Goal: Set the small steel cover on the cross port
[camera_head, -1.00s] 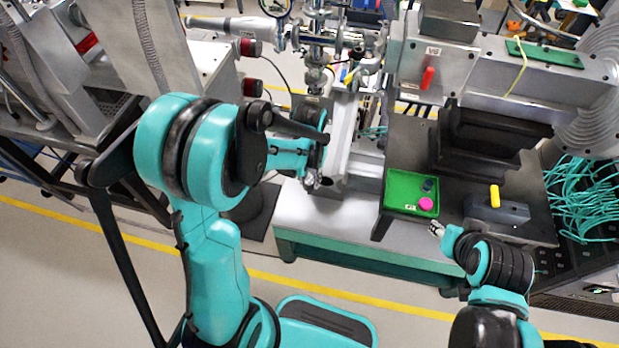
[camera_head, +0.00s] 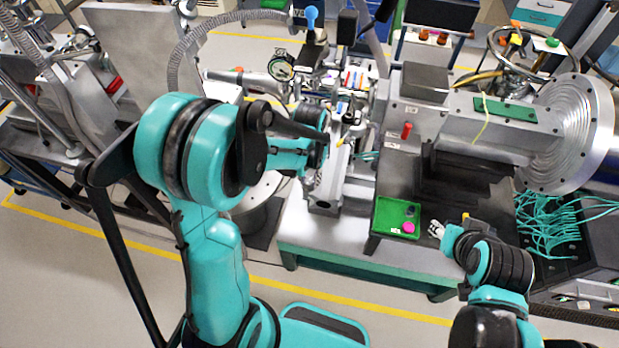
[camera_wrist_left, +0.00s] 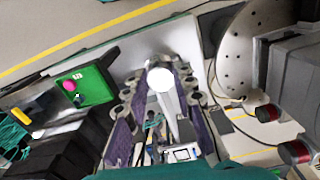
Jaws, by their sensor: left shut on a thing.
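My left gripper (camera_wrist_left: 160,85) is shut on a small, round, bright steel cover (camera_wrist_left: 159,79), held between its fingertips in the left wrist view. In the head view this gripper (camera_head: 316,172) is mostly hidden behind its own arm, over the bench, and the cover cannot be made out. Shiny vacuum fittings (camera_head: 309,84) with a round gauge stand behind it; I cannot tell which opening is the cross port. My right gripper (camera_head: 437,229) is beside the green tray, too small to tell if open or shut.
The green tray (camera_head: 380,214) holds a pink cap (camera_head: 408,228) and a dark cap (camera_head: 410,211); it also shows in the left wrist view (camera_wrist_left: 101,91). A grey beamline unit with a red handle (camera_head: 406,131) and a large round flange (camera_head: 583,140) stand right. Floor in front is clear.

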